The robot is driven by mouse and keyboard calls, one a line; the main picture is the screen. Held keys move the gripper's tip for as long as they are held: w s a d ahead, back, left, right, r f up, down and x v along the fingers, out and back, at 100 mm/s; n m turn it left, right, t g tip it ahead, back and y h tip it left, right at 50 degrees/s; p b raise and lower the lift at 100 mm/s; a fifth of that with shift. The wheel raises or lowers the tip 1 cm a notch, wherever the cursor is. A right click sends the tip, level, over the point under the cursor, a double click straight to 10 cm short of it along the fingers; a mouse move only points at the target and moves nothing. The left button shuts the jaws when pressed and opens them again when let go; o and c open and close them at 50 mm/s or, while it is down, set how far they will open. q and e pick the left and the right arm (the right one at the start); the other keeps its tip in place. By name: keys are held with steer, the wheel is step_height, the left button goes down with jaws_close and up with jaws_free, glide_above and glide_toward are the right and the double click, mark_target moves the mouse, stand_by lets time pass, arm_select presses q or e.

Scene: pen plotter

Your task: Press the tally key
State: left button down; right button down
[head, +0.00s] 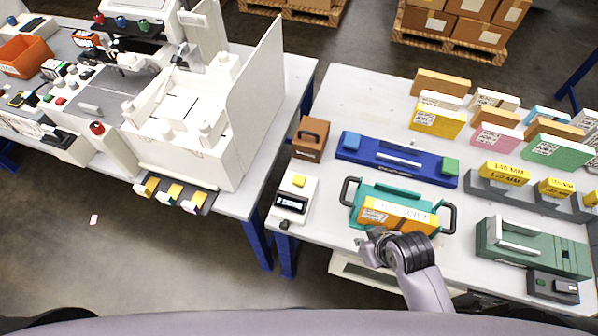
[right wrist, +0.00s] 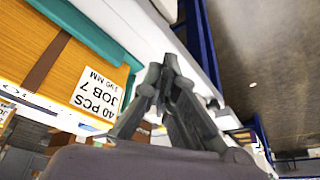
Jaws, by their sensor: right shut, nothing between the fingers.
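A white counter box (head: 294,199) with a black display stands at the left front of the right table. A yellow key (head: 299,181) sits on its top, behind the display; I take it for the tally key. My right gripper (head: 368,246) is at the table's front edge, right of and nearer than the counter, apart from it. In the right wrist view its fingers (right wrist: 165,72) are together and empty. I cannot make out the key in that view. My left gripper is not in view.
A teal tray (head: 352,210) with black handles holds an orange box (head: 397,214) beside my right gripper; the box also shows in the right wrist view (right wrist: 60,60). A brown box (head: 309,138) and blue fixture (head: 365,152) stand behind. A gap separates the plotter table (head: 290,95).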

steer(key=w+a+r+n+t+y+p, duration=0.15)
steer(key=w+a+r+n+y, duration=0.3)
steer(key=w+a+n, duration=0.55)
step_height(320, 180, up, 5)
steer(key=n+y+p, duration=0.1)
steer(key=n, duration=0.5)
glide_above(298, 182)
steer(key=shift+f, duration=0.15)
step_height(298, 182, down, 9)
steer(key=b, duration=0.7)
steer(key=shift+w, duration=0.1)
steer(key=shift+f+b, duration=0.3)
steer(key=shift+b, duration=0.1)
